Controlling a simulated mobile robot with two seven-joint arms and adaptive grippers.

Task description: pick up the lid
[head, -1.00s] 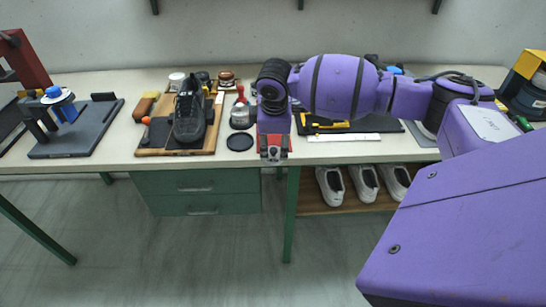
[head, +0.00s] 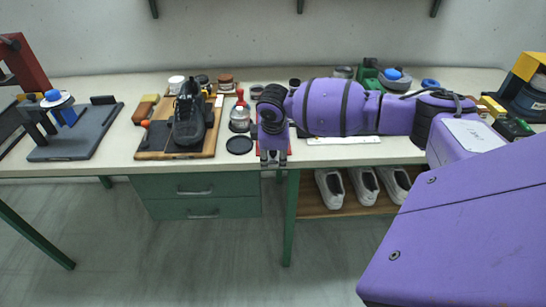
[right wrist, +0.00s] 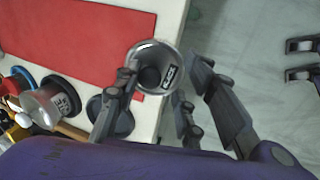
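The lid (head: 239,144) is a flat black disc lying near the front edge of the table, left of my right gripper. In the right wrist view a black disc (right wrist: 113,122), which looks like the lid, is partly covered by a finger. My right gripper (head: 273,163) points down at the table's front edge, to the right of the lid, fingers apart. In the right wrist view a silvery round container (right wrist: 155,50) with a dark label shows between the fingers; I cannot tell whether they touch it. My left gripper is out of view.
A silvery jar (head: 239,122) stands just behind the lid. A wooden board (head: 150,142) with a black shoe (head: 188,118) lies to the left. A red mat (right wrist: 85,35) lies beside the gripper. Green drawers (head: 200,190) and white shoes (head: 363,185) are below the tabletop.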

